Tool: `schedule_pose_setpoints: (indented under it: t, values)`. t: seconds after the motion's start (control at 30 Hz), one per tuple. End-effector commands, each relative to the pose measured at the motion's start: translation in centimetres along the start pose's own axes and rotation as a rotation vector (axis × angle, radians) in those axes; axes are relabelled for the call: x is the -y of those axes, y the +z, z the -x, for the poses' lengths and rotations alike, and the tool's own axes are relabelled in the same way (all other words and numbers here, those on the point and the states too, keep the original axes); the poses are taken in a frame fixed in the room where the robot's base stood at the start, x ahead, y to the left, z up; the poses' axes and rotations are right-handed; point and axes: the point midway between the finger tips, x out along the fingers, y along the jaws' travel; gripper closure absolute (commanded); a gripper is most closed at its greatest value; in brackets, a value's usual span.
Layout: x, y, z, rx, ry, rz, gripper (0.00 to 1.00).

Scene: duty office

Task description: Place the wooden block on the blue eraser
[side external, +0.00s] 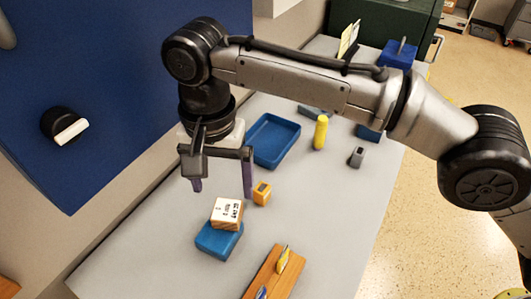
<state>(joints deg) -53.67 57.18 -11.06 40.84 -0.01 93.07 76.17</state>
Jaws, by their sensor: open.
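The wooden block (227,213), pale on top with dark printing, rests on top of the blue eraser (218,241). The block sits toward the far side of the eraser and is slightly turned against it. My gripper (222,190) is open and empty, with its fingers apart, above and behind the block. The fingers look clear of the block, though the exact gap is hard to judge from this angle.
A small orange object (262,194) stands close to my right finger. A blue tray (297,136), a yellow cylinder (320,132) and a small grey object (357,157) lie farther back. A wooden strip (262,276) lies at the front.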

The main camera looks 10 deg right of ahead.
Motion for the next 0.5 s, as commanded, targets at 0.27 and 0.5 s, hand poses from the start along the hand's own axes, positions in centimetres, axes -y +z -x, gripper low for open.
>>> schedule_pose_setpoints:
  t: [0.27, 0.5]
  values:
    - [-0.6, -0.8, 0.9, -0.003, -0.009, 0.003, 0.09]
    - [-7.4, -7.0, 6.8, -0.034, -0.075, 0.051, 0.09]
